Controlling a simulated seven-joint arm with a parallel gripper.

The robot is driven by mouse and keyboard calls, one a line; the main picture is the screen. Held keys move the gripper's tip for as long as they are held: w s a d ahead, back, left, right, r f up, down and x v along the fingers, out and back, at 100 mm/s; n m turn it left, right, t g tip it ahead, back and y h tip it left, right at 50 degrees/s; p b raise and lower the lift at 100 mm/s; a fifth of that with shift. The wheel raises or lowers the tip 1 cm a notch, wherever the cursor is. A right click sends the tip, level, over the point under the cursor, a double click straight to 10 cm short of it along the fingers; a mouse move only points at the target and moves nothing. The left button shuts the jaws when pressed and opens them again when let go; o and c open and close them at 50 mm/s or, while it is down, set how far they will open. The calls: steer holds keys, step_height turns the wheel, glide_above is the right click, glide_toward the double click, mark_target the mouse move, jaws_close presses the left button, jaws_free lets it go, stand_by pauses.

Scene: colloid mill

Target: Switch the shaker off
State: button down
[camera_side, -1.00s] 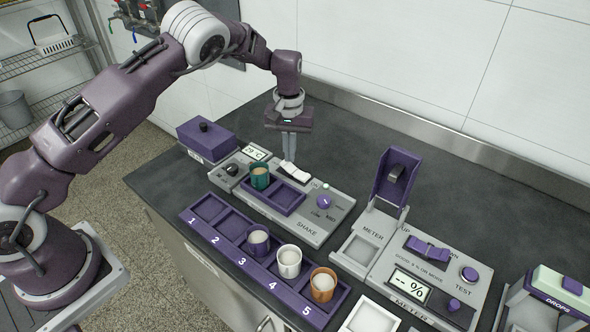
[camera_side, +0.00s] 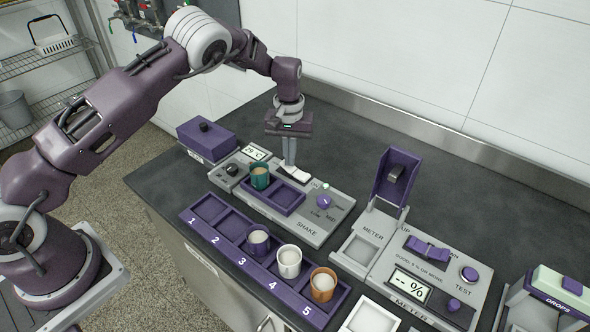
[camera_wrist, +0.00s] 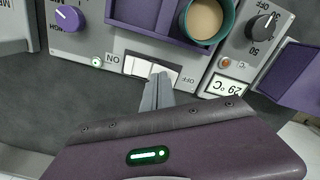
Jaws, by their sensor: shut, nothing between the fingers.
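The shaker (camera_side: 318,228) is a grey panel marked SHAKE with a two-slot purple tray (camera_side: 287,196). A green cup (camera_side: 260,177) of pale liquid stands in its left slot. The shaker's white rocker switch (camera_side: 298,179) is at the back edge; in the wrist view the rocker (camera_wrist: 137,69) lies between ON and OFF labels. My gripper (camera_side: 289,164) is shut and empty, pointing down at the rocker. In the wrist view its fingertips (camera_wrist: 159,75) overlap the rocker's OFF half. I cannot tell whether they touch it, or the rocker's exact tilt.
A purple knob (camera_wrist: 70,18) and small pale-green lamp (camera_wrist: 96,62) sit beyond the ON end. A heater display (camera_wrist: 228,87) reading 29 °C is beyond the OFF end. A numbered purple rack (camera_side: 213,235) with several cups stands in front. The meter (camera_side: 372,238) is right; counter behind is clear.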

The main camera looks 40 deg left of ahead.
steer(key=shift+f, duration=0.65)
steer(key=shift+r, duration=3.55)
steer(key=s+d+r+m+t+h, duration=0.1)
steer(key=s+r, duration=0.7)
steer(key=r, duration=0.4)
steer(key=s+r+m+t, duration=0.1)
steer(key=s+r+t, duration=0.1)
steer(key=s+r, duration=0.8)
steer(key=s+m+t+y, duration=0.1)
steer(key=s+m, duration=0.3)
steer(key=s, duration=1.6)
steer(key=shift+d+r+t, duration=0.15)
steer(key=shift+d+t, duration=0.15)
steer(key=shift+t, duration=0.5)
